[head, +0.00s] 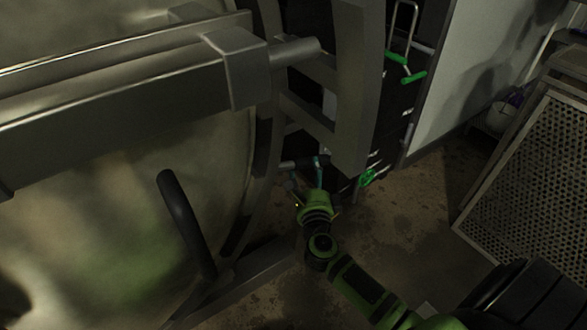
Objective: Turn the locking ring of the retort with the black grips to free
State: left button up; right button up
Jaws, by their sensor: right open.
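The retort door (120,200) fills the left of the head view, with a grey metal bar across its upper part. The locking ring (357,90) curves down along the door's right edge. A black grip (302,163) sticks out low by the ring. My right gripper (308,177) reaches up to this grip from below and is open. Its fingers are small and dark here, so whether they touch the grip cannot be told. A dark bar handle (183,215) stands in front of the door's lower part. My left gripper is not in view.
Dark equipment with green handles (405,70) stands behind the ring, and a green valve wheel (367,177) sits lower. A perforated metal crate (535,150) stands at the right. Bare stained floor (405,215) lies between it and the retort.

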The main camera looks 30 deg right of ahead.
aim_at(307, 163)
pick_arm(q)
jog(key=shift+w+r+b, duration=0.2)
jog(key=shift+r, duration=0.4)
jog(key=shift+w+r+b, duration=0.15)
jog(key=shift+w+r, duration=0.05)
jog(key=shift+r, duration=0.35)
pick_arm(e)
jog(key=shift+x, duration=2.2)
grip_shut()
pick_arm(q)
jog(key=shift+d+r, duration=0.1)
pick_arm(e)
jog(key=shift+r, duration=0.1)
